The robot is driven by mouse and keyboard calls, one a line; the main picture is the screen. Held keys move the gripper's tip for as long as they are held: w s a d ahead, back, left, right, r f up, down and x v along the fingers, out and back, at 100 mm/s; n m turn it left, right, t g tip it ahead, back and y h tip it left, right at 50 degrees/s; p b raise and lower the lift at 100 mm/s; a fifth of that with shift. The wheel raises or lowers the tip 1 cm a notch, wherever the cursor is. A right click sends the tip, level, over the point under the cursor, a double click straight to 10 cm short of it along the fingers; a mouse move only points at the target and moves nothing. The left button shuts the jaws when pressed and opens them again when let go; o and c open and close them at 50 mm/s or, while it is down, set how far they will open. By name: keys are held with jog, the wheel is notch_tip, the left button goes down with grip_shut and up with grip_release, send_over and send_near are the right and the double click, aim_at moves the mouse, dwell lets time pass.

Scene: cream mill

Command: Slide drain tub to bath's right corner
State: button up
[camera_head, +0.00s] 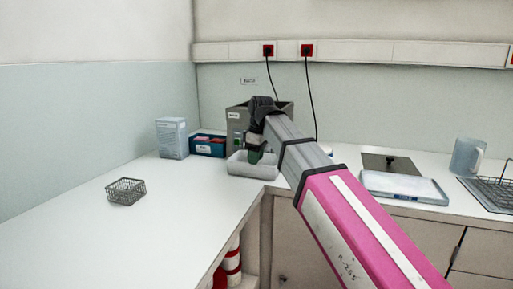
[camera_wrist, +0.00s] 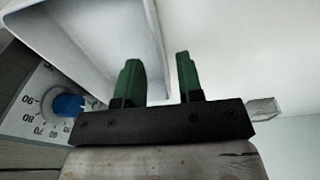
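The drain tub, a shallow whitish tray (camera_head: 252,169), sits on the bench in front of the grey bath (camera_head: 240,113). In the wrist view the tub (camera_wrist: 95,35) fills the upper left, and the bath's front with its blue dial (camera_wrist: 68,105) shows at the left. My gripper (camera_head: 255,155) is at the tub, its fingertips partly hidden in the head view. In the wrist view my gripper (camera_wrist: 160,78) has its two green fingers apart, with the tub's wall running between them. I cannot tell if either finger touches the wall.
A pale box (camera_head: 172,138) and a blue bin (camera_head: 208,145) stand left of the bath. A wire basket (camera_head: 126,191) sits on the left bench. The left bench is mostly clear.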

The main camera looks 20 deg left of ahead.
aim_at(254, 177)
jog(key=shift+a+f, duration=0.2)
jog(key=shift+f, duration=1.25)
jog(key=shift+a+f, duration=0.15)
jog(key=shift+f, duration=1.25)
grip_shut()
